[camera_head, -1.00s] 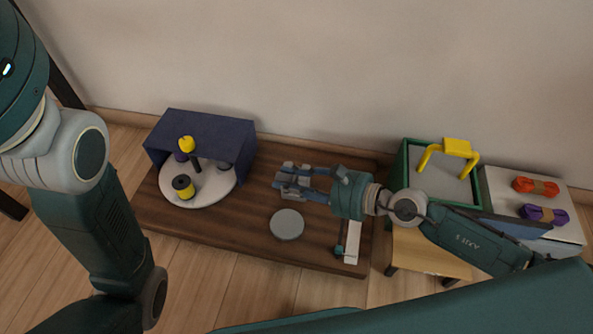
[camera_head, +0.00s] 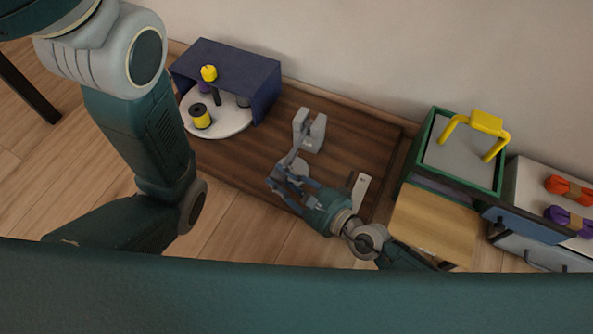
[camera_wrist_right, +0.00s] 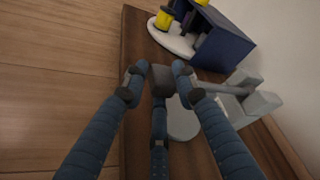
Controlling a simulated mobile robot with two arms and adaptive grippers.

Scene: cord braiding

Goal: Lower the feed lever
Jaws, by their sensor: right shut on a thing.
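The feed lever is a grey arm (camera_head: 289,157) that comes out of a grey forked bracket (camera_head: 309,130) on the brown wooden board. In the right wrist view the lever arm (camera_wrist_right: 208,88) runs from the bracket (camera_wrist_right: 250,100) to a dark grey end knob (camera_wrist_right: 160,83). My right gripper (camera_head: 280,176) is shut on that knob, with its fingers around it. The lever leans well down toward the board's front edge, over a round grey disc (camera_wrist_right: 183,120). Whether it touches the disc I cannot tell. My left arm crosses the left side; its gripper is out of view.
A navy open-sided housing (camera_head: 232,70) and a white turntable (camera_head: 228,120) with yellow, purple and dark spools stand at the board's left. A white strip (camera_head: 361,190) lies at right. Beyond are a green-rimmed bin with a yellow handle (camera_head: 487,122) and cord bundles (camera_head: 569,190).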

